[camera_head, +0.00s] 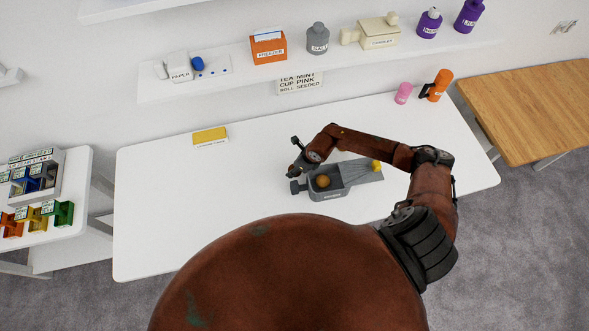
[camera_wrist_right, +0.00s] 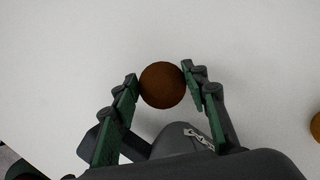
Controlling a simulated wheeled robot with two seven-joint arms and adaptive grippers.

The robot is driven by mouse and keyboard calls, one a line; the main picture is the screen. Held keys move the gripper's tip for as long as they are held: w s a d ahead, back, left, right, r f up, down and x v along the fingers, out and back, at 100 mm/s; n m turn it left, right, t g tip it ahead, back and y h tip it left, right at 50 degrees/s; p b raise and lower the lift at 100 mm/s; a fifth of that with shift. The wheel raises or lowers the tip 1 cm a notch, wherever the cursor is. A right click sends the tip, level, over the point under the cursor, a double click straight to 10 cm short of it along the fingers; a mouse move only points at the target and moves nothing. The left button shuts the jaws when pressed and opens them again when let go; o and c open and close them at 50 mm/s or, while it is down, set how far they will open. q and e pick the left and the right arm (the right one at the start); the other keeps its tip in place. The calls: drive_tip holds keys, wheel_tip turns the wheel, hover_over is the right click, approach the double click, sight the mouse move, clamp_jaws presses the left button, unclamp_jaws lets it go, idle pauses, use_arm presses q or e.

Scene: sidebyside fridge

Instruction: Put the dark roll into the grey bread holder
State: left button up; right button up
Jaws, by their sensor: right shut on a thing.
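The dark brown round roll (camera_wrist_right: 162,85) is between the fingertips of my right gripper (camera_wrist_right: 164,86) in the right wrist view, touched on both sides. White surface lies behind it. In the head view the grey bread holder (camera_head: 345,193) stands on the white table, right of the middle. A brown round roll (camera_head: 323,181) shows against its left part; I cannot tell whether it is the held one. A small yellow thing (camera_head: 376,165) is at the right end. My right wrist is above the holder's far left side, its fingertips unclear. My left gripper is not in view.
An orange-brown round thing (camera_wrist_right: 316,126) is cut off at the wrist view's right edge. A yellow block (camera_head: 210,135), a pink cup (camera_head: 403,93) and an orange mug (camera_head: 440,84) stand on the white table (camera_head: 190,210). Its left half is mostly clear. A loaded shelf (camera_head: 300,68) hangs behind.

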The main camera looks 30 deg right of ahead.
drive_tip(key=shift+f, duration=0.85)
drive_tip(key=shift+f, duration=0.15)
drive_tip(key=o, duration=1.2)
drive_tip(key=shift+c, duration=0.2)
